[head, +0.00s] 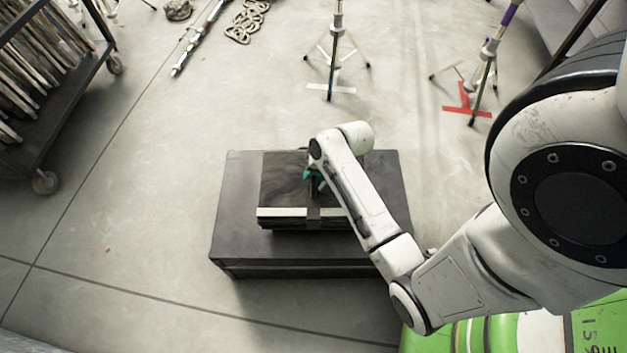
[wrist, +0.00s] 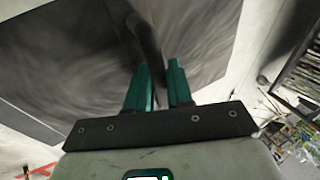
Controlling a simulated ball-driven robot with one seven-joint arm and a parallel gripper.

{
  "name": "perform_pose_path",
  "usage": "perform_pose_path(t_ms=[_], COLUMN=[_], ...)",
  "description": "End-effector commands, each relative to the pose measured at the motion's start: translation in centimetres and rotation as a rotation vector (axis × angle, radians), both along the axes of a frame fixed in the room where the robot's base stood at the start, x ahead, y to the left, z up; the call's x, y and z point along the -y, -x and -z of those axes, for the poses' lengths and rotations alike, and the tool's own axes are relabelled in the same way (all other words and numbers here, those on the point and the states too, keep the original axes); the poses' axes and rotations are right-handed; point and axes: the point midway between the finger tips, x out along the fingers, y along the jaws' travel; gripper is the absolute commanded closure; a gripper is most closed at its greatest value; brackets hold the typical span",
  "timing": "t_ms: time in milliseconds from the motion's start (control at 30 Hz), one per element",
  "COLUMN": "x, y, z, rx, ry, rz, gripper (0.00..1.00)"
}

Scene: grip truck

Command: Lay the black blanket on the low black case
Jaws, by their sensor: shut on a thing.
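The low black case (head: 388,190) stands on the floor in the middle of the head view. The folded black blanket (head: 285,180), with a pale stripe along its near edge and a dark band across it, is over the case top. It looks level and lies within the case's outline; whether it touches the lid I cannot tell. My gripper (head: 312,177) is over the middle of the blanket and shut on it. In the wrist view the teal fingers (wrist: 160,85) close at the dark band, with the blanket (wrist: 75,55) behind. My arm hides part of the blanket's right side.
A cart of boards (head: 45,80) stands at the upper left. Light stands (head: 337,60) with white and red floor marks are at the back, beside a chain (head: 246,20) and a pole (head: 198,38). The floor left of the case is clear.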

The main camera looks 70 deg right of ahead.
Motion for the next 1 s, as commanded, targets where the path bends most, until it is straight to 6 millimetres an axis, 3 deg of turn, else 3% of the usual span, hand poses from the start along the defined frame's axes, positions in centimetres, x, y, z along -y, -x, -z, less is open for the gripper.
perform_pose_path(t_ms=[167,400,733,767,1000], x=[0.9,0.8,0.8,0.7,0.7], y=[-0.6,-0.5,-0.5,-0.4,-0.4], z=[1.0,3.8,3.9,4.1,4.1], rx=[0.004,0.003,0.003,0.000,0.000], ry=[0.003,0.003,0.003,0.000,0.001], rz=[0.003,0.001,0.000,0.000,0.000], gripper=[1.00,1.00,1.00,0.78,0.55])
